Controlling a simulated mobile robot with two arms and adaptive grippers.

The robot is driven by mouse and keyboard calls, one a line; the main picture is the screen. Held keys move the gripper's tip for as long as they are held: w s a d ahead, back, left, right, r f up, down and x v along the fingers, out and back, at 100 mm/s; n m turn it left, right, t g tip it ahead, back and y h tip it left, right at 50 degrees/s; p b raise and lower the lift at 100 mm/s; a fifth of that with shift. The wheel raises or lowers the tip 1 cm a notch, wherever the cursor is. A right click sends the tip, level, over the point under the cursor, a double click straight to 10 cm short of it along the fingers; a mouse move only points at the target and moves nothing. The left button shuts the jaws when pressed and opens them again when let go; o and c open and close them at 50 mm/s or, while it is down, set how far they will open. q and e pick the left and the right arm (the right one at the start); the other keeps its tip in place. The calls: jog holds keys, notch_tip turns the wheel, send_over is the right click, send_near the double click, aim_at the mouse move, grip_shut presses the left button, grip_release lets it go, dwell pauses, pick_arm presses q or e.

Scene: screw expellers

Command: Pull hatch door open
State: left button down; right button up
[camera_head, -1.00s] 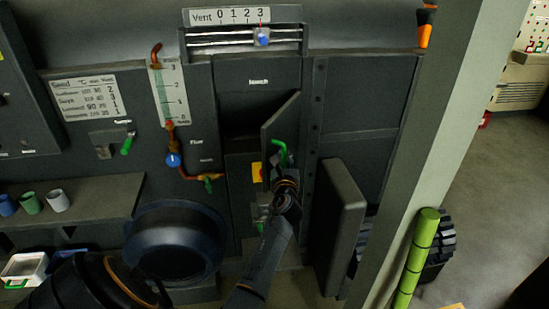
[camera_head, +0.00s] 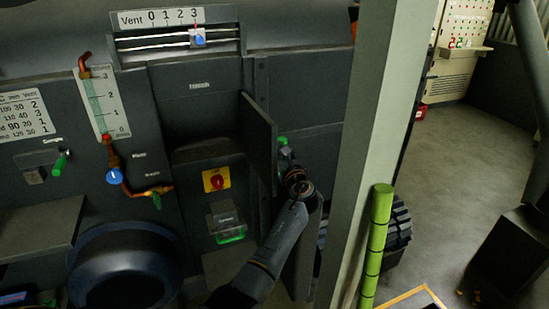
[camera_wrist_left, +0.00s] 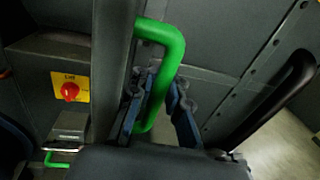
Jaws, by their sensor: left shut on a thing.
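The dark hatch door (camera_head: 258,147) stands swung out on the right side of the hatch opening (camera_head: 195,115) in the head view. In the left wrist view its edge (camera_wrist_left: 110,70) runs upright beside a green bar handle (camera_wrist_left: 172,60). My left gripper (camera_wrist_left: 158,95) is shut around the handle, with one blue finger on each side. In the head view the left gripper (camera_head: 286,160) is at the door's far side, which hides most of the handle.
A red switch on a yellow plate (camera_head: 216,180) and a lower green handle (camera_head: 231,235) sit below the opening. A pale post (camera_head: 375,140) and a green cylinder (camera_head: 377,240) stand to the right. Open floor (camera_head: 455,190) lies beyond them.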

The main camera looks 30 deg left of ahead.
pick_arm(q)
jog(key=shift+w+d+f, duration=0.25)
jog(key=shift+d+f, duration=0.05)
jog(key=shift+d, duration=0.25)
jog(key=c, duration=1.6)
grip_release()
jog(key=shift+w+d+r, duration=0.1)
jog(key=shift+d+r, duration=0.05)
jog(key=shift+d, duration=0.05)
jog(key=shift+a+r, duration=0.1)
jog(key=shift+a, duration=0.1)
